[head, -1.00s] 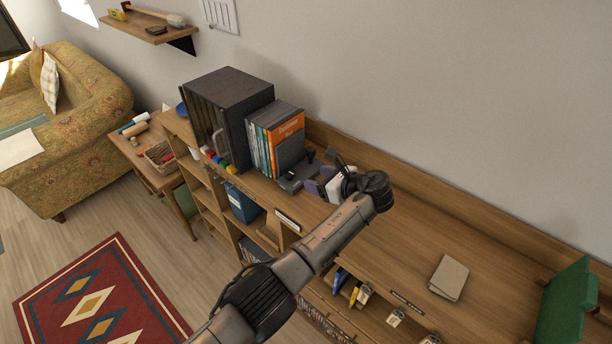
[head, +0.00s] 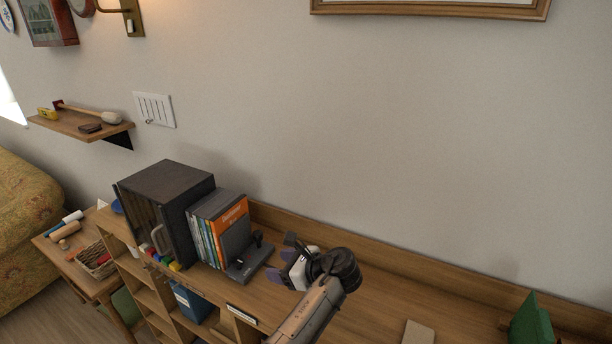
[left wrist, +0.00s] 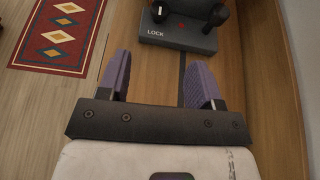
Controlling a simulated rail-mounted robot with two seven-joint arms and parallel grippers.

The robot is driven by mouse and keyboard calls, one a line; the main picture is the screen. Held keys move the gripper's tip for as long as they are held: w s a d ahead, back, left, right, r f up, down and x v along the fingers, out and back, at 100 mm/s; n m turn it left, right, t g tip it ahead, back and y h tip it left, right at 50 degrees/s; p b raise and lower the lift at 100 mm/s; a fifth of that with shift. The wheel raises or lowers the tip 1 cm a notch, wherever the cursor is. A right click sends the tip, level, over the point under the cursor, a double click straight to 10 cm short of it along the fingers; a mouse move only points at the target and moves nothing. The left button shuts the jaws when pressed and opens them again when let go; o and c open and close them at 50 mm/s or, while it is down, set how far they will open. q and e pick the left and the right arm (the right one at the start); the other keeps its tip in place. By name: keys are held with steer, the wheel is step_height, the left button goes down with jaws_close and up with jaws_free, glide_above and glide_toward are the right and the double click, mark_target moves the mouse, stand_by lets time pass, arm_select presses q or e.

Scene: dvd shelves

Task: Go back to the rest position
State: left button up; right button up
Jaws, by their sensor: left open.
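My left gripper (head: 286,258) is above the wooden shelf top, to the right of a grey block-shaped holder with black knobs (head: 250,263). In the left wrist view its two purple-padded fingers (left wrist: 158,82) are apart with nothing between them. The grey block, marked LOCK (left wrist: 178,32), lies beyond the fingertips and apart from them. My right gripper is in neither current view.
A row of DVD cases (head: 217,226) stands beside a dark cabinet (head: 167,209) on the shelf top. A green object (head: 531,320) stands at the right end. A wall shelf (head: 80,124) holds tools. The wall above the middle is bare.

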arm_select(q)
steer(key=d+r+n+t+h, duration=0.5)
steer(key=d+r+n+h, duration=0.3)
steer(key=r+n, duration=0.55)
steer(key=s+a+r+n+t+h, duration=0.2)
steer(key=s+a+n+h, duration=0.15)
steer(key=s+h, duration=0.2)
steer(key=s+a+f+n+g, duration=0.1)
steer(key=s+a+f+n, duration=0.1)
steer(key=s+a+f, duration=0.65)
steer(key=s+a+f+n+g, duration=0.1)
steer(key=s+a+f, duration=0.4)
steer(key=s+f, duration=0.6)
steer(key=s+a+f+g, duration=0.2)
steer(key=s+f+g, duration=0.1)
steer(key=s+f, duration=0.7)
steer(key=s+a+f+g, duration=0.2)
steer(key=s+f+g, duration=0.35)
steer(key=s, duration=0.75)
step_height(320, 180, up, 16)
steer(key=t+p, duration=0.2)
steer(key=p, duration=1.6)
steer(key=shift+w+d+r+y, duration=0.2)
steer(key=shift+w+d+y, duration=0.1)
steer(key=shift+w+y, duration=0.15)
